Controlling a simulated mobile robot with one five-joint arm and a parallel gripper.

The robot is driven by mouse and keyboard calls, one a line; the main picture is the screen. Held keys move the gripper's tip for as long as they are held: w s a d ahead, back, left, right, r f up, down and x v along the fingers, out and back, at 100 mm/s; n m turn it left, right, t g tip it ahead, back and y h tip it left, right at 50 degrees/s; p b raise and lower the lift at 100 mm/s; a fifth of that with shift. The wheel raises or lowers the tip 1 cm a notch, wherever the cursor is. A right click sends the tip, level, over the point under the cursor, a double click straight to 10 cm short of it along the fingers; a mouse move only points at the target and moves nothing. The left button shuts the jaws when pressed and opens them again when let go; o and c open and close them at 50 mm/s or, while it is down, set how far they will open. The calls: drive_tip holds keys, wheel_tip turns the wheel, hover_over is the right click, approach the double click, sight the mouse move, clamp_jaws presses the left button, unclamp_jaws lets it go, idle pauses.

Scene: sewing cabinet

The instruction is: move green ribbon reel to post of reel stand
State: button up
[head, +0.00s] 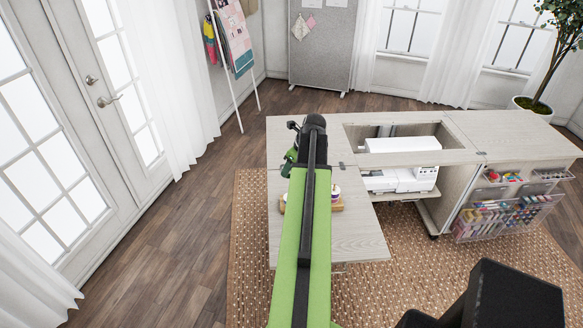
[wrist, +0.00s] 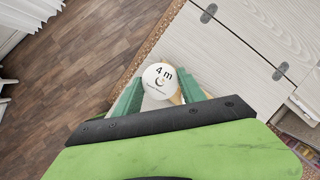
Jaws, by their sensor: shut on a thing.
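My gripper (wrist: 158,93) is shut on a reel (wrist: 160,76), whose round white face reads "4 m" in the wrist view. The reel sits between the two green jaws; its ribbon colour is hidden under the face. In the head view my arm covers most of the gripper, and only a bit of green shows left of the arm. The reel stand (head: 338,206) has a wooden base on the cabinet's left leaf, partly hidden behind my arm. A pale reel with a purplish band (head: 335,193) shows on it. I cannot see the post clearly or tell the held reel's height.
The pale wooden cabinet top (head: 350,240) is bare right of the stand. A white sewing machine (head: 400,165) sits in the cabinet opening. Racks of coloured thread (head: 500,215) hang at the right. A woven rug (head: 425,275) lies below.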

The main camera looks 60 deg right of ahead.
wheel_tip(320, 180, down, 4)
drive_tip(key=b, duration=0.3)
drive_tip(key=shift+f+b, duration=0.15)
drive_tip(key=shift+b, duration=0.15)
drive_tip(key=shift+f+b, duration=0.65)
drive_tip(key=shift+f, duration=0.1)
wheel_tip(320, 180, down, 3)
drive_tip(key=b, duration=0.3)
idle(0.4)
drive_tip(key=o, duration=1.4)
drive_tip(key=shift+r, duration=0.25)
